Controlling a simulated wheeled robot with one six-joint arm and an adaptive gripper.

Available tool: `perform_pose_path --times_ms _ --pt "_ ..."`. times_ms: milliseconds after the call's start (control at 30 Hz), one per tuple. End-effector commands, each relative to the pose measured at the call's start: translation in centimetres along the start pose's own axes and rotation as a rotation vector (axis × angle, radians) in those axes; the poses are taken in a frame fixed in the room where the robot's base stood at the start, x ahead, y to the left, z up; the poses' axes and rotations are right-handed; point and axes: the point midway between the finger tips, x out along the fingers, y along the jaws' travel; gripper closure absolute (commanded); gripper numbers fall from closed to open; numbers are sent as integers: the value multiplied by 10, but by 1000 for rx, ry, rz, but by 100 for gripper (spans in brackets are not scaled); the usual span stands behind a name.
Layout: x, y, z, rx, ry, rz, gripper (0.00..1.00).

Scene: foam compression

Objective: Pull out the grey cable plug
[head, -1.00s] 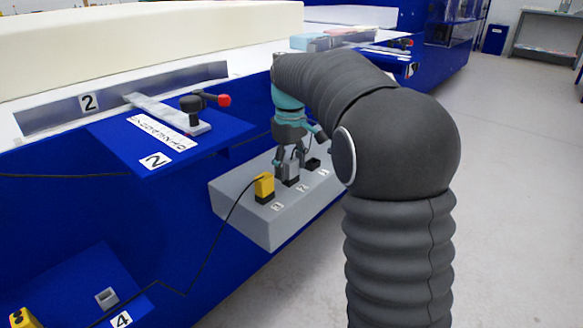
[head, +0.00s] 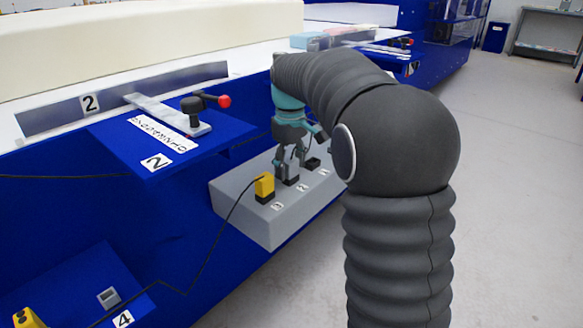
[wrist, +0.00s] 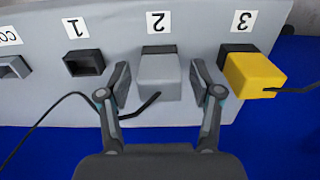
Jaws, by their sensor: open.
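The grey cable plug (wrist: 158,76) sits in the socket labelled 2 on the grey socket box (wrist: 205,20). My gripper (wrist: 160,70) is open, with one finger on each side of the plug. A gap shows on both sides, so neither finger appears to touch it. A black cable (wrist: 145,107) shows near the plug's lower end and seems to pass behind the left finger. In the head view my gripper (head: 290,158) points down at the middle of the box (head: 240,212), and the fingers partly hide the plug there.
A yellow plug (wrist: 256,76) with a black cable sits in socket 3, close beside my right finger. Socket 1 (wrist: 83,63) is empty. A blue panel (head: 130,215) stands behind the box. A lever with a red knob (head: 224,100) is on the left. Open floor (head: 510,200) lies on the right.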

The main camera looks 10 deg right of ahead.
Motion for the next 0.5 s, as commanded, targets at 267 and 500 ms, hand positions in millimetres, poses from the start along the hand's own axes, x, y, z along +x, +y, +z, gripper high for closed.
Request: perform_pose_path --times_ms 267,500 --pt "0 0 0 0 0 0 75" --pt "0 0 0 0 0 0 100"
